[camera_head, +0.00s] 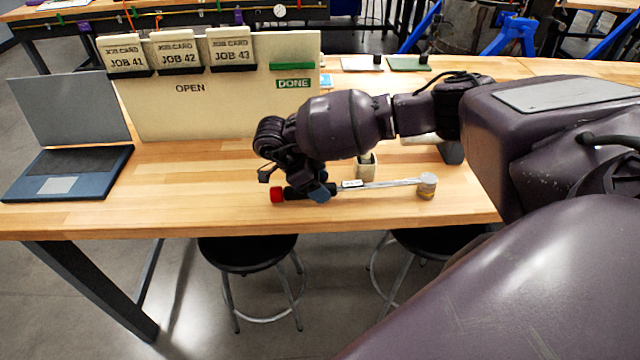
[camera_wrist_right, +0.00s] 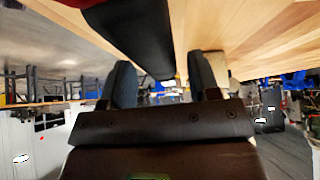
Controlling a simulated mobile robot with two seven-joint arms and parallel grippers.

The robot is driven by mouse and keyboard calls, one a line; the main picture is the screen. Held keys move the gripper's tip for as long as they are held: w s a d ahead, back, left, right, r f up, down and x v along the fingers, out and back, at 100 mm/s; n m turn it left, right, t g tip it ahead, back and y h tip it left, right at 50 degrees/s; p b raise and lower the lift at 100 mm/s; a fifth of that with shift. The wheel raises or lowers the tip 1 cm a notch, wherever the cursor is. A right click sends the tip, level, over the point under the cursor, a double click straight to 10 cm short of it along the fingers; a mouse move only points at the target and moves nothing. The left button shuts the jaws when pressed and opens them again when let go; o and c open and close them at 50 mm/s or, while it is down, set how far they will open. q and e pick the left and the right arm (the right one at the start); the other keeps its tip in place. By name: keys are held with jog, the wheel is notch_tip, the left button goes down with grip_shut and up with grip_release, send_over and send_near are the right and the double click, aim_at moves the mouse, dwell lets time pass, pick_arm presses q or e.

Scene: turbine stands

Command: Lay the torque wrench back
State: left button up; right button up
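The torque wrench (camera_head: 385,184) lies along the front part of the wooden table, with a red end at the left, a black grip, a silver shaft and a round head at the right. My right gripper (camera_head: 308,190) is at the black grip near the red end and hides part of it. In the right wrist view the black grip (camera_wrist_right: 135,35) runs toward the space between the two fingers (camera_wrist_right: 163,80). Gaps show on both sides, so the fingers look open and not closed on it. My left gripper is not in view.
A laptop (camera_head: 75,170) stands at the left. Behind my gripper is an upright board (camera_head: 210,115) with job cards and a DONE label. A small beige holder (camera_head: 366,166) stands just behind the wrench. Two stools (camera_head: 245,253) are below the front edge. Bare table lies left of the wrench.

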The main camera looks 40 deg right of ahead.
jog(key=shift+o, duration=1.1)
jog(key=shift+f, duration=0.1)
jog(key=shift+a, duration=0.1)
jog(key=shift+p+v, duration=0.75)
jog(key=shift+v, duration=2.75)
